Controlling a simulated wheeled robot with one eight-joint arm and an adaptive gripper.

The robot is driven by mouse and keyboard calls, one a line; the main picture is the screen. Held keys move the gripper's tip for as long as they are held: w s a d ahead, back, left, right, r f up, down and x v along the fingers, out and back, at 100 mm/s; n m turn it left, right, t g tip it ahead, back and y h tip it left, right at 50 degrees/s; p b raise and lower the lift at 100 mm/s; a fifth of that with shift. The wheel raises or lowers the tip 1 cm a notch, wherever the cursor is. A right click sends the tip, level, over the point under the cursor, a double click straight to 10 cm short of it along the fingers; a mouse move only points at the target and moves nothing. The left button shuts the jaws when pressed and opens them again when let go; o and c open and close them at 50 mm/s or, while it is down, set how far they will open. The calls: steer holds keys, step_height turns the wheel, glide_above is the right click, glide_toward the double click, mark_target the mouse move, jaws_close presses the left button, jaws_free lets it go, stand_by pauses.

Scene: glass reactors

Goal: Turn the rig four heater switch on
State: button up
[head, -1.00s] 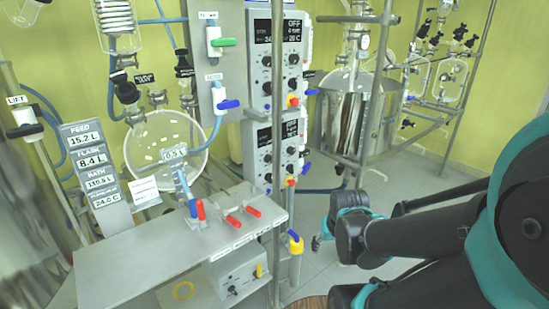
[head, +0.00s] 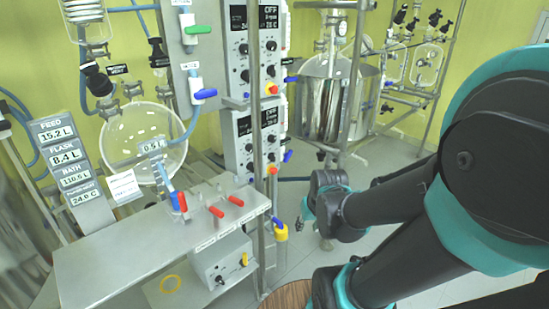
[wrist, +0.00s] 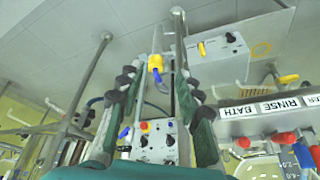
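No label I can read says rig four or heater. Two grey control boxes with dark displays and black knobs hang on a post: an upper one (head: 252,48) whose display reads OFF, and a lower one (head: 250,140). A white box (head: 222,263) with a black knob and a yellow switch (head: 244,258) sits under the bench; it also shows in the wrist view (wrist: 215,48). My gripper (head: 303,213) is low, right of the bench and post. In the wrist view my gripper (wrist: 157,85) has its fingers spread, with nothing held between them.
The steel bench (head: 130,255) carries red handles and a blue one. A yellow valve (head: 281,232) stands on a pipe between bench and gripper. A thin upright pole crosses before the control boxes. A steel vessel (head: 325,105) stands behind. Floor at right is open.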

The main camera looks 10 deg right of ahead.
steer(key=w+r+n+t+y, duration=0.2)
steer(key=w+n+y, duration=0.1)
steer(key=w, duration=1.3)
steer(key=w+r+n+t+y, duration=0.1)
steer(key=w+n+t+y, duration=0.15)
steer(key=w, duration=1.25)
steer(key=n+t+y, duration=0.1)
steer(key=t+y, duration=0.1)
glide_toward(275, 154)
steer(key=x, duration=0.9)
steer(key=shift+w+a+f, duration=0.1)
steer(key=shift+w+a, duration=0.05)
steer(key=shift+c, duration=0.2)
jaws_close()
